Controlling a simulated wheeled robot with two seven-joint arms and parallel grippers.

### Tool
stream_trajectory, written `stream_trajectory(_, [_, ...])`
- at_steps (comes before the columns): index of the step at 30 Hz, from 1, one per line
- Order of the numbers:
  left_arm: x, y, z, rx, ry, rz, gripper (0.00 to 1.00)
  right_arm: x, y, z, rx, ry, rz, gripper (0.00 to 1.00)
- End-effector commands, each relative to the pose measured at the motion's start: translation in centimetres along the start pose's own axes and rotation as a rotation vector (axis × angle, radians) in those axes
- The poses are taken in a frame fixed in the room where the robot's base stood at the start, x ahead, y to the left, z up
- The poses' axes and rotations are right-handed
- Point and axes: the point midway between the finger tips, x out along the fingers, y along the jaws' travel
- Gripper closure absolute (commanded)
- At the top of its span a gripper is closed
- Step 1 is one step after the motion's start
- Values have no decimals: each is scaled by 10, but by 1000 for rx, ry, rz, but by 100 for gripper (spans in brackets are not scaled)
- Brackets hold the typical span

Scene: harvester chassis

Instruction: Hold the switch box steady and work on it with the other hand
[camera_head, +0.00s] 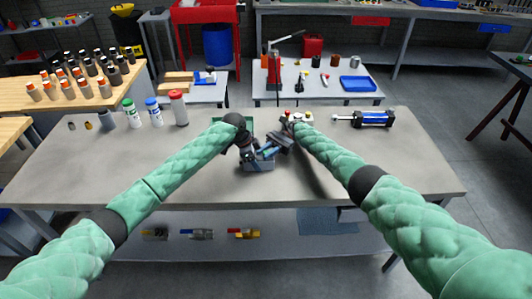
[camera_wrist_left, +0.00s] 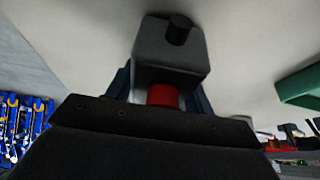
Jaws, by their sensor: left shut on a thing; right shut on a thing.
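The switch box (camera_head: 260,165) is a small grey box on the front middle of the grey workbench (camera_head: 200,184). In the left wrist view the grey box (camera_wrist_left: 168,50) shows a black knob and a red button. My left gripper (camera_head: 247,152) is shut on it from the left; its blue fingers (camera_wrist_left: 160,82) flank the red button. My right gripper (camera_head: 269,149) comes in from the right, close beside the left one, shut on a small blue-green piece over the box. The grippers partly hide the box, and I cannot tell whether the piece touches it.
A green tray (camera_head: 249,122) lies behind my left gripper. A small pale box with red and yellow parts (camera_head: 297,117) is behind my right wrist. A blue cylinder (camera_head: 372,119) lies at the back right. Bottles (camera_head: 153,112) stand at the back left.

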Motion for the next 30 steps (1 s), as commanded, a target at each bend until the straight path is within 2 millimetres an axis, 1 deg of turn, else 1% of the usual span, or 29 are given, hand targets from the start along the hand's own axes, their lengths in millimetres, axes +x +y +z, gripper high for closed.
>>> stream_trajectory(1, [-1,1,-4,6,5,1,88,0,0,-2,2,1,-3,100])
stream_trajectory(4, [-1,1,-5,6,5,1,88,0,0,-2,2,1,-3,100])
stream_trajectory(5, [-1,1,-5,6,5,1,88,0,0,-2,2,1,-3,75])
stream_trajectory(6, [-1,1,-5,6,5,1,88,0,0,-2,2,1,-3,67])
stream_trajectory(8, [-1,1,-4,5,5,0,88,0,0,-1,1,1,-3,57])
stream_trajectory(21, [-1,0,-1,2,2,-1,88,2,0,-1,-2,-2,-16,57])
stream_trajectory(30, [-1,0,-1,1,1,-1,88,2,0,-2,-2,-3,-121,57])
